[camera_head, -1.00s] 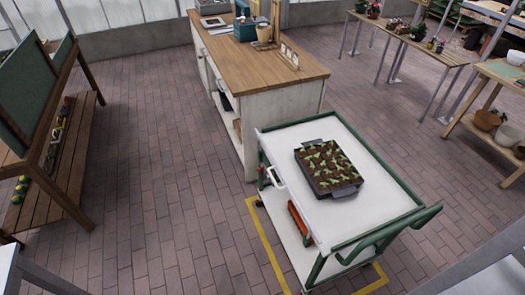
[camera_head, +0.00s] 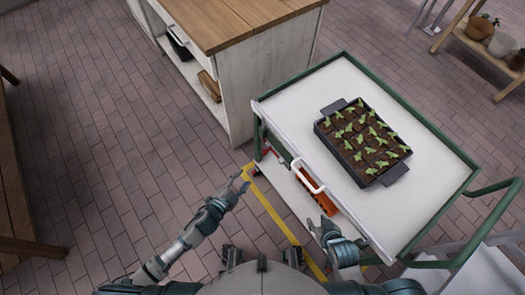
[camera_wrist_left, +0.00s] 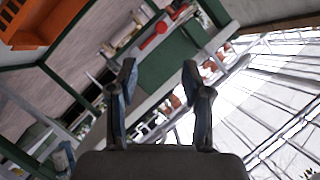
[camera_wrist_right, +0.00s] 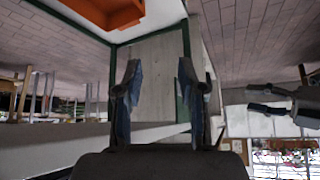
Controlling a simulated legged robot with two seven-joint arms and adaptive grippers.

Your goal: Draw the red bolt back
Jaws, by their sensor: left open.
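The red bolt (camera_head: 270,151) shows as a small red piece at the left corner of the white and green cart (camera_head: 290,105), partly hidden under the top's edge. In the left wrist view red parts, one with a round end (camera_wrist_left: 160,27), show beyond my fingers. My left gripper (camera_head: 239,183) is open and empty, left of the cart and apart from the bolt. My right gripper (camera_head: 322,225) is open and empty, beside the cart's near side, below the white handle (camera_head: 308,177).
A black tray of seedlings (camera_head: 328,133) stands on the cart top. An orange object (camera_head: 318,194) lies lower in the cart. A wooden-topped counter (camera_head: 215,20) stands behind.

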